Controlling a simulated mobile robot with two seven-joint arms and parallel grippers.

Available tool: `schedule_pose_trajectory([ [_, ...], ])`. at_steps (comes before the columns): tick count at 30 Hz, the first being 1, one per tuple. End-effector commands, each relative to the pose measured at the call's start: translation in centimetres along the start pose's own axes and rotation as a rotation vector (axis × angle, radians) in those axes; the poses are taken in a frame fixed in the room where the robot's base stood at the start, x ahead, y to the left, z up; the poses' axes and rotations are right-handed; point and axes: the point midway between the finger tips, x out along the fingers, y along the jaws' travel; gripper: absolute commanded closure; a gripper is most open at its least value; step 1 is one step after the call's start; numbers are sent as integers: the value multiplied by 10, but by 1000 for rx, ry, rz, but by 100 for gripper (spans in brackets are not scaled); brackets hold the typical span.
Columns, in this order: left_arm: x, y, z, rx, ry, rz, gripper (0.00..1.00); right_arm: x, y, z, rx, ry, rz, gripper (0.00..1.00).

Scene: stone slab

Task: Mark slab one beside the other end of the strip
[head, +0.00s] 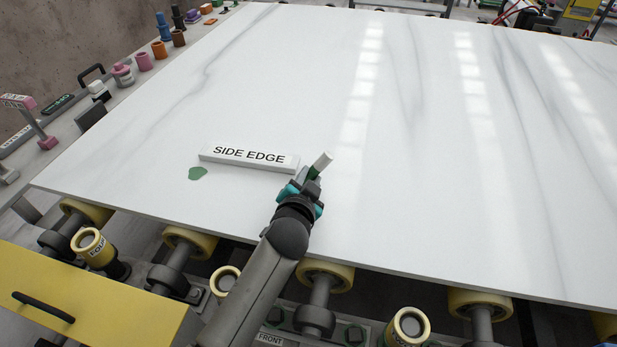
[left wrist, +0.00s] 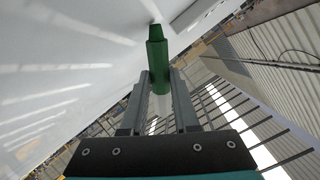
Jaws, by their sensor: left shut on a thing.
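The white veined slab (head: 420,150) lies flat on rollers. A pale strip (head: 210,156) lettered SIDE EDGE lies on it near the front edge. A green mark (head: 198,173) is on the slab beside the strip's left end. My left gripper (head: 304,186) is at the strip's right end, shut on a green marker (head: 314,172) whose white end points up and right. In the left wrist view the marker (left wrist: 157,60) stands between the fingers, its tip toward the slab (left wrist: 75,50). Whether the tip touches is unclear. My right gripper is out of view.
Yellow rollers (head: 325,275) run under the slab's front edge. A yellow panel with a black handle (head: 43,307) is at the lower left. A side ledge at the left holds several cups and tools, including a pink cup (head: 144,62). The slab's middle and right are clear.

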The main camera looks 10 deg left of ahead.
Motion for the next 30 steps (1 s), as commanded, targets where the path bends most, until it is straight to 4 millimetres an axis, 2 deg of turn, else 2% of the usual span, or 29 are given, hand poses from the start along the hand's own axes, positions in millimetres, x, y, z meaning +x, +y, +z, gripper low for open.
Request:
schedule_pose_trajectory([
  [30,3,5,-5,-1,1,0,100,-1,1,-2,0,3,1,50],
])
